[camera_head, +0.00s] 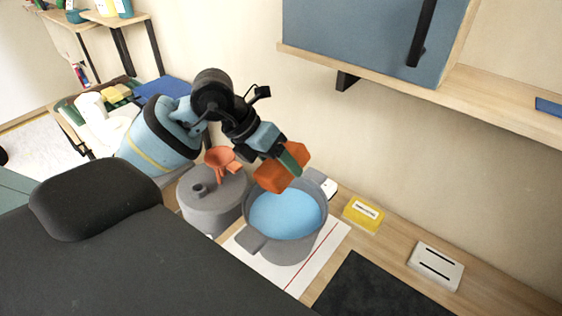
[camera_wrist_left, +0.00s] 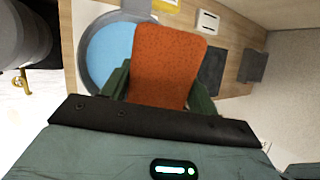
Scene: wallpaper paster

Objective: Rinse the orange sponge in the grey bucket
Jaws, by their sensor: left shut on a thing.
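The orange sponge (camera_head: 282,168) is held in my left gripper (camera_head: 288,160), just above the far rim of the grey bucket (camera_head: 278,249). The bucket holds light blue water (camera_head: 287,214) and stands on a white mat with a red line. In the left wrist view the sponge (camera_wrist_left: 167,65) sits between the two green fingers, and the bucket's grey rim and blue water (camera_wrist_left: 107,48) show behind it. The sponge appears to be above the water, not in it. My right gripper is not in view.
A yellow box (camera_head: 362,214), a white switch-like plate (camera_head: 436,266) and a dark mat (camera_head: 375,290) lie to the right. A blue cabinet (camera_head: 370,35) and shelf hang above.

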